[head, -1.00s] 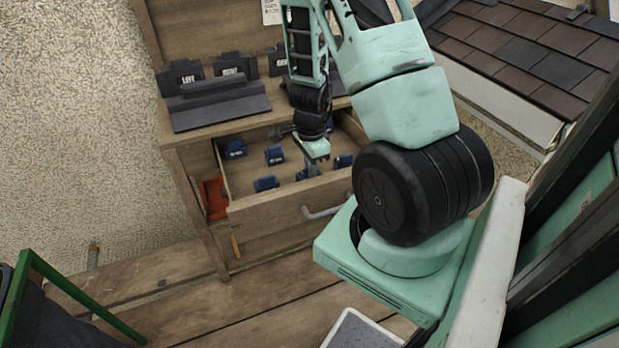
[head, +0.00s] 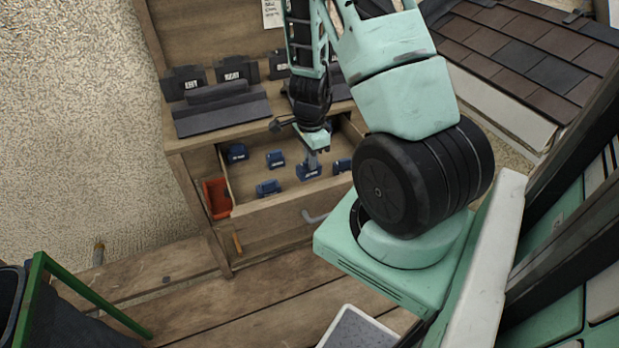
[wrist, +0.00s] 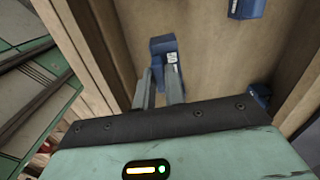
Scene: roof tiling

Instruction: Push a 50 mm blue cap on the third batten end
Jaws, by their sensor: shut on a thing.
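My gripper (head: 312,160) points down into the open drawer (head: 272,215). It is shut on a blue cap (head: 309,173), which also shows between the two fingers in the wrist view (wrist: 163,45). The held cap has a small white label, too small to read. Other blue caps lie apart in the drawer, one at the back left (head: 237,153), one in the middle (head: 275,158), one at the front (head: 268,188) and one at the right (head: 342,166). I cannot tell their sizes. I cannot make out the batten ends.
Dark labelled holders (head: 233,70) and a dark ridge-shaped piece (head: 222,108) stand on the bench above the drawer. A red-orange bin (head: 216,196) is left of the drawer. The tiled roof (head: 535,50) is at the upper right. A green-framed container (head: 85,290) stands lower left.

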